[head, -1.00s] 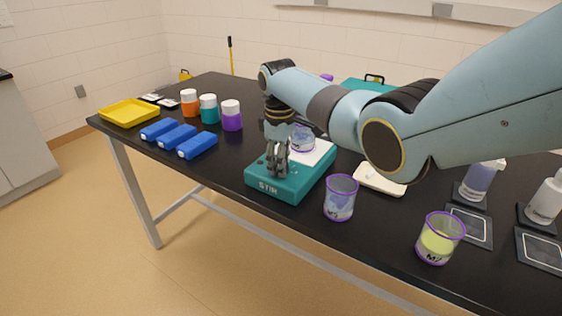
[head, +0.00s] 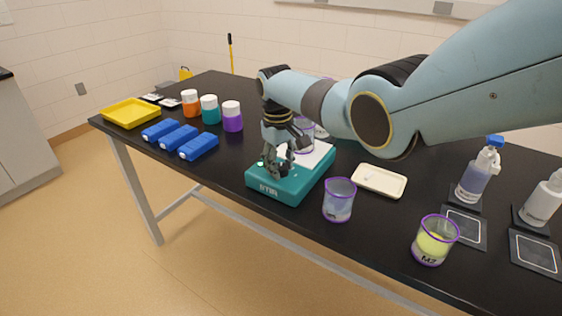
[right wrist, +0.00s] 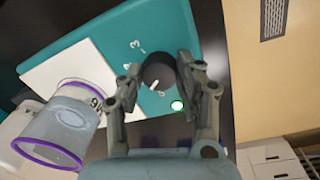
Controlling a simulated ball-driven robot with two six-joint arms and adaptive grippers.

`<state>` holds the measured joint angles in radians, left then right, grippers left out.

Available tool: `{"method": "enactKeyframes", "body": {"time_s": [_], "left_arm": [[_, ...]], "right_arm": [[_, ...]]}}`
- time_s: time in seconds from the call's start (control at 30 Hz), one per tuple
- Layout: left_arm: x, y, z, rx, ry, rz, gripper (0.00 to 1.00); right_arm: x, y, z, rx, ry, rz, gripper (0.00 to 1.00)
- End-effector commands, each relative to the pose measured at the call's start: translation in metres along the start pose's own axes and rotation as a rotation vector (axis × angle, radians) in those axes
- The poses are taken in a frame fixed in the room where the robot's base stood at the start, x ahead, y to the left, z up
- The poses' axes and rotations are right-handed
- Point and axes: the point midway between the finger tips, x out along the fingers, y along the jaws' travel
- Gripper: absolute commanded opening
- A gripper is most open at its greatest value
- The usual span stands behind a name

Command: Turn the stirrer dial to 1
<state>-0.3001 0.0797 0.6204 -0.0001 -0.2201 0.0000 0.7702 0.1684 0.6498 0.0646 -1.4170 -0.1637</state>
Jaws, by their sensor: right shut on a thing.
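The teal stirrer (head: 284,192) stands near the front edge of the black table, with a pale top plate. Its dark round dial (right wrist: 159,70) shows in the right wrist view, between the fingers of my right gripper (right wrist: 160,83). The gripper is shut on the dial, one finger on each side. The dial's white pointer mark faces down and left in that view, toward my wrist. Of the white numerals beside the dial, a 3 is legible; others are small or partly hidden. A lit green-white lamp (right wrist: 177,105) is beside the dial. My left gripper is out of view.
A purple-rimmed beaker (right wrist: 58,125) stands on the stirrer's plate. Another beaker (head: 339,201) is close to its right, and one with yellow liquid (head: 434,241) is farther right. A cream tray (head: 379,181) lies behind them. Blue blocks (head: 198,147) lie to the left.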

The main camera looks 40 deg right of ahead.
Motion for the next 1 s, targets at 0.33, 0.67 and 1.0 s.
{"method": "enactKeyframes", "body": {"time_s": [0.33,0.67,1.0], "left_arm": [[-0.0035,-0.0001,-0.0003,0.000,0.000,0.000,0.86],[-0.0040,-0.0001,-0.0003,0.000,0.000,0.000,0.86],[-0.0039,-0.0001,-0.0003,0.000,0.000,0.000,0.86]], "right_arm": [[-0.0007,0.0001,-0.0009,0.182,-0.009,0.000,0.03],[-0.0005,0.0001,-0.0010,0.234,-0.012,0.000,0.03],[-0.0005,0.0002,-0.0011,0.234,-0.011,0.000,0.39]]}}
